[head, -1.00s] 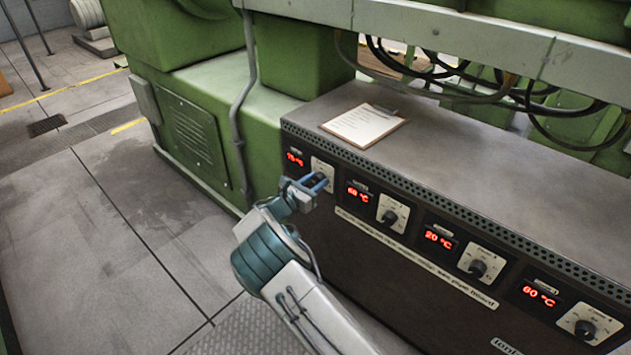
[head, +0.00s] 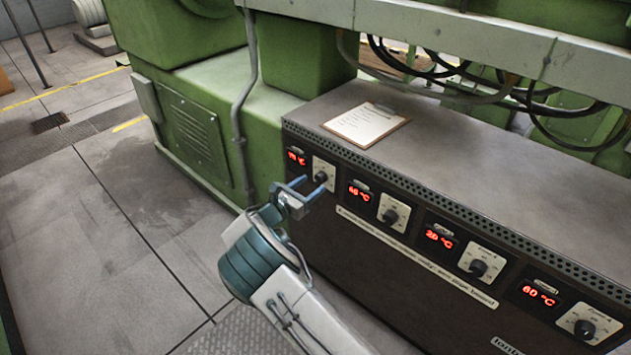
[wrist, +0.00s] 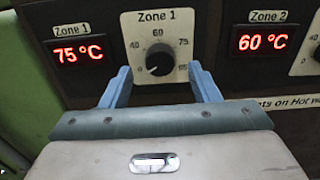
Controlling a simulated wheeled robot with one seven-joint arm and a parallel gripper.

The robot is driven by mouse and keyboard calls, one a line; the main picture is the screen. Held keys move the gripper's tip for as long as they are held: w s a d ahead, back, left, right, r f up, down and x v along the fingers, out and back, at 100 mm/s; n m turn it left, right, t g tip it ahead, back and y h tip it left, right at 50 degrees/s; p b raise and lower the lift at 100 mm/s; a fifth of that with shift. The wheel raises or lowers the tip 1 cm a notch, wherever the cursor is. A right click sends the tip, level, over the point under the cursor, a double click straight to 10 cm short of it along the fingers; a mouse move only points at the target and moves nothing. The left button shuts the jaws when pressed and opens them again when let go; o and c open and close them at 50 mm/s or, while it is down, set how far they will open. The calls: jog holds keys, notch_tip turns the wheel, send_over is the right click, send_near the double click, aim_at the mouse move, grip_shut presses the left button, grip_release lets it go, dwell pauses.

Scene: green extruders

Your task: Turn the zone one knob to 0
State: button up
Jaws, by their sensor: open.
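The Zone 1 knob (wrist: 159,62) is black and round on a white dial plate marked 40, 60, 75 and more. A small pale mark shows near its lower left side; I cannot tell its exact setting. The Zone 1 display (wrist: 79,51) left of it reads 75 °C. The knob also shows in the head view (head: 321,177), at the panel's left end. My gripper (head: 311,187) is open and empty, its two blue fingers pointing at the dial. In the wrist view the fingers lie to either side below the knob, apart from it.
The Zone 2 display (wrist: 263,40) reads 60 °C, with the Zone 2 knob (head: 390,215) on its right. Further displays and knobs continue right along the dark panel. A clipboard (head: 365,124) lies on the cabinet top (head: 450,150). A green machine (head: 200,110) stands left.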

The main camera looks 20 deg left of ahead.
jog(key=v, duration=1)
jog(key=shift+p, duration=0.4)
jog(key=shift+s+f, duration=0.1)
